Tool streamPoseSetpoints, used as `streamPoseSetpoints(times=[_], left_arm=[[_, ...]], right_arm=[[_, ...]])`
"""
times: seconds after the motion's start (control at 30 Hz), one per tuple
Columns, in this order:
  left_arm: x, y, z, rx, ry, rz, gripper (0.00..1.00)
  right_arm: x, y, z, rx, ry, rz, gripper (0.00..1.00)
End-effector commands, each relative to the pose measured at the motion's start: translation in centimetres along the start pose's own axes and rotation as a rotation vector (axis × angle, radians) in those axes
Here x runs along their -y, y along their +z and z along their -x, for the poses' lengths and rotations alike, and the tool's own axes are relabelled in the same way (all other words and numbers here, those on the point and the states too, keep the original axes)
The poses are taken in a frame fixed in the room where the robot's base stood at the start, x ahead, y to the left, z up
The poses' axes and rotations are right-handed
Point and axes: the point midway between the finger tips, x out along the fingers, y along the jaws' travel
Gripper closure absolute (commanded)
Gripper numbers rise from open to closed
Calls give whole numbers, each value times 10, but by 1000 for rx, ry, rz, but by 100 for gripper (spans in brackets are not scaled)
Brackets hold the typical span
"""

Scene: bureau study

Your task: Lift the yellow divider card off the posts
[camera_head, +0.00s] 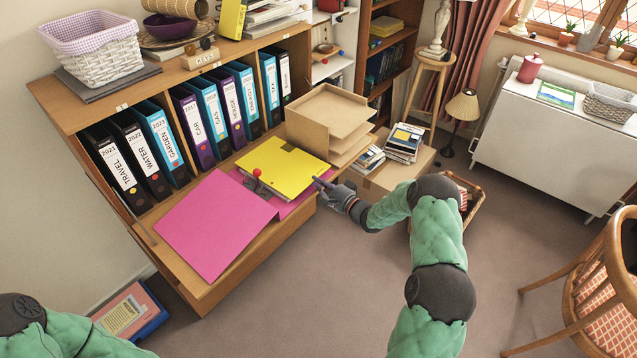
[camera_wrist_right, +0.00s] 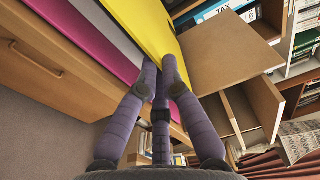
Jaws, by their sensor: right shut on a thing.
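The yellow divider card (camera_head: 285,172) lies over the right half of an open pink lever-arch file (camera_head: 215,225) on the bureau's lowered shelf. A red knob (camera_head: 256,173) stands at the card's left edge; the posts themselves I cannot make out. My right gripper (camera_head: 323,184) is at the card's right corner, shut on its edge. In the right wrist view the fingers (camera_wrist_right: 165,68) close on the yellow card (camera_wrist_right: 145,25), with the pink file (camera_wrist_right: 85,35) to the left. Whether the card is raised off the file is unclear. My left gripper is out of view; only its arm shows lower left.
A cardboard-coloured tray stack (camera_head: 325,118) stands just behind the card. Upright labelled binders (camera_head: 160,140) line the shelf behind the file. A box (camera_head: 395,172) with books sits on the floor to the right. The air above the file is clear.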

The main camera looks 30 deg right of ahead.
Motion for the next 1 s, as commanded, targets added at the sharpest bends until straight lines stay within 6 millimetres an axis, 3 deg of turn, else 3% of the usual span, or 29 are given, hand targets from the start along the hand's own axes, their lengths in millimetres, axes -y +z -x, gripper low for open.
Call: streamPoseSetpoints(times=[1.0], left_arm=[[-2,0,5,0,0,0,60]], right_arm=[[2,5,9,-1,-3,1,100]])
